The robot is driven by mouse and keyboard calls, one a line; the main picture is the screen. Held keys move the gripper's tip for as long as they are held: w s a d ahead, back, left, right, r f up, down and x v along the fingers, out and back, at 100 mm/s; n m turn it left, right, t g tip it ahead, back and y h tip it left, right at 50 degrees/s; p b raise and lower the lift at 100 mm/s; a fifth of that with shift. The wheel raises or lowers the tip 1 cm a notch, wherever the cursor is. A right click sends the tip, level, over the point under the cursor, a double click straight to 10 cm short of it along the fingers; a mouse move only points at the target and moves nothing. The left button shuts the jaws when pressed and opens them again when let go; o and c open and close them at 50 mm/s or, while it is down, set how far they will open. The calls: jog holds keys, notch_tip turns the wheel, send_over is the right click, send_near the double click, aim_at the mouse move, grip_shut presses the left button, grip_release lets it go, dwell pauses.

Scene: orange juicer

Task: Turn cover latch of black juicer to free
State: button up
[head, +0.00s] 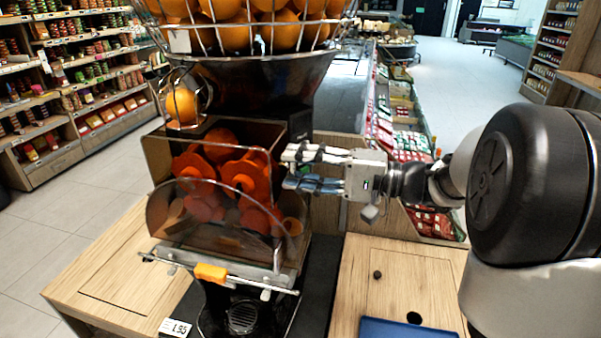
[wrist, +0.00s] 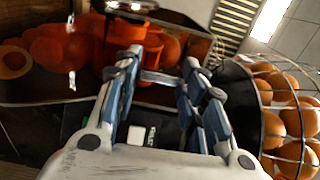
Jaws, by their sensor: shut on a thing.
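The black juicer (head: 265,85) stands in the middle of the head view. Its transparent cover (head: 170,215) is in front of the red-orange pressing drums (head: 245,178). My gripper (head: 288,168) comes in from the right, its two fingers at the cover's right side. In the wrist view my gripper (wrist: 163,62) has its fingers a small gap apart, closed on the cover latch, which they mostly hide. A round metal knob (wrist: 130,8) shows just beyond the left fingertip. I cannot make out the latch's angle.
A wire basket of oranges (head: 245,28) sits above the juicer and shows close at the right in the wrist view (wrist: 285,105). An orange handle (head: 211,272) is on the front bar below the cover. A blue tray (head: 405,329) lies on the wooden counter (head: 385,270).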

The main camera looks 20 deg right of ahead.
dwell(0.3)
jog(key=o, duration=1.1)
jog(key=shift+c, duration=0.2)
jog(key=shift+d, duration=0.1)
jog(key=v, duration=1.2)
